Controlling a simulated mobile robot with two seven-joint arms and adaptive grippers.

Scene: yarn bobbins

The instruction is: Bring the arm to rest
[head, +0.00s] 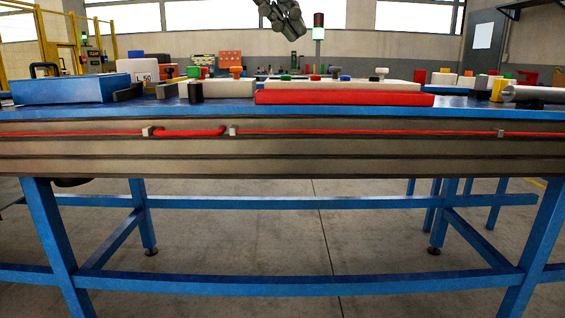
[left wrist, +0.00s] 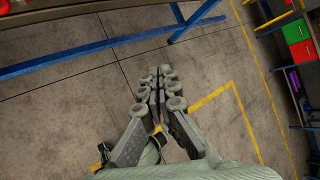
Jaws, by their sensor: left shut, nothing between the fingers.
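My left gripper (head: 294,32) hangs in the air at the top middle of the head view, above the level of the blue table (head: 220,111). Part of my arm is cut off by the top edge. In the left wrist view the same gripper (left wrist: 160,75) has its fingertips together with nothing between them. Only the floor shows behind the fingers there. My right gripper is in neither view.
The table carries a red bar (head: 344,99), a blue box (head: 70,90), a yellow piece (head: 498,90) and several small coloured parts. A red cable (head: 190,132) runs along its front. The concrete floor (left wrist: 85,110) has a yellow line (left wrist: 243,115).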

